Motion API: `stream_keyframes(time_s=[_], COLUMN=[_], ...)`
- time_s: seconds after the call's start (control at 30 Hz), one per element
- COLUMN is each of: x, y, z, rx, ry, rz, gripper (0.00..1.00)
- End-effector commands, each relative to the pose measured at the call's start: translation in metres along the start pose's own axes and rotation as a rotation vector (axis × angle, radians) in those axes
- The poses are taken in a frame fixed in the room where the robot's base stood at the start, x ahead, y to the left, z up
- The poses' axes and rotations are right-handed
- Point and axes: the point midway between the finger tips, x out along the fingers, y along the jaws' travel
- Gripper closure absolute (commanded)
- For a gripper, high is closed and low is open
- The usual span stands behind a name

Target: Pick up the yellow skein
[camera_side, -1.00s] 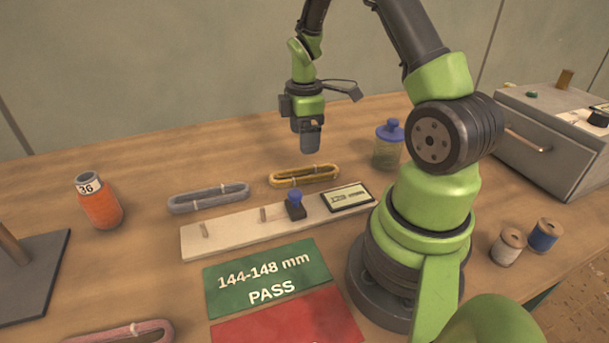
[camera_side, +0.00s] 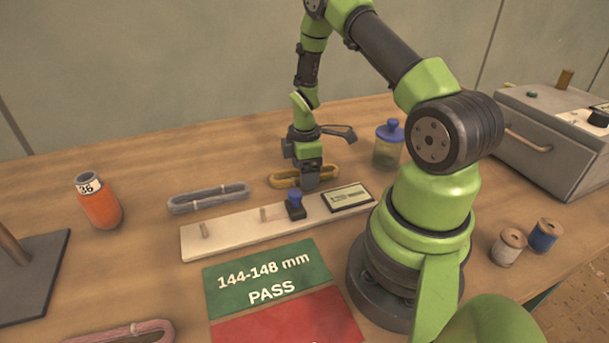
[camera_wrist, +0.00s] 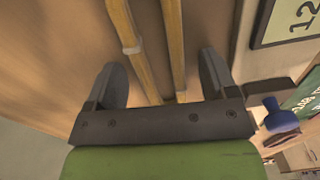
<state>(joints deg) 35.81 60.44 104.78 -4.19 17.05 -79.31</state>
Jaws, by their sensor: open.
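The yellow skein (camera_side: 283,179) is a long flat loop lying on the table behind the wooden board. My gripper (camera_side: 308,186) is lowered over its middle, and its fingers hide part of the loop in the side view. In the wrist view, my gripper (camera_wrist: 162,85) is open, with one grey finger on each side of the skein. Both strands of the skein (camera_wrist: 175,45) run between the fingers, with a pale tie around the left strand. I cannot tell whether the fingertips touch the table.
A wooden board (camera_side: 232,233) with pegs, a blue-knobbed slider (camera_side: 295,204) and a display (camera_side: 347,197) lies just in front. A grey skein (camera_side: 208,198) lies to the left. A blue-lidded jar (camera_side: 387,152) stands close on the right. Free table lies behind.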

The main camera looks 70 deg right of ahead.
Motion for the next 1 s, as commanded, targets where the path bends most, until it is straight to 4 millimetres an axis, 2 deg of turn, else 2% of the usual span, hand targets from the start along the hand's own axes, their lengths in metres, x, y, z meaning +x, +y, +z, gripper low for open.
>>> stream_keyframes(time_s=[0.07,0.3,0.57,0.7,0.87,1.0], x=[0.0,0.0,-0.001,-0.007,-0.029,-0.058], y=[0.0,0.0,0.0,0.0,0.001,0.001], z=[0.0,0.0,0.0,0.0,0.0,0.0], rx=[0.0,0.0,0.0,-0.001,-0.001,0.0], ry=[0.0,0.0,0.0,0.0,0.001,0.002], rz=[0.0,0.0,0.0,0.001,0.004,0.006], gripper=[0.21,0.74,0.75,0.75,0.75,0.75])
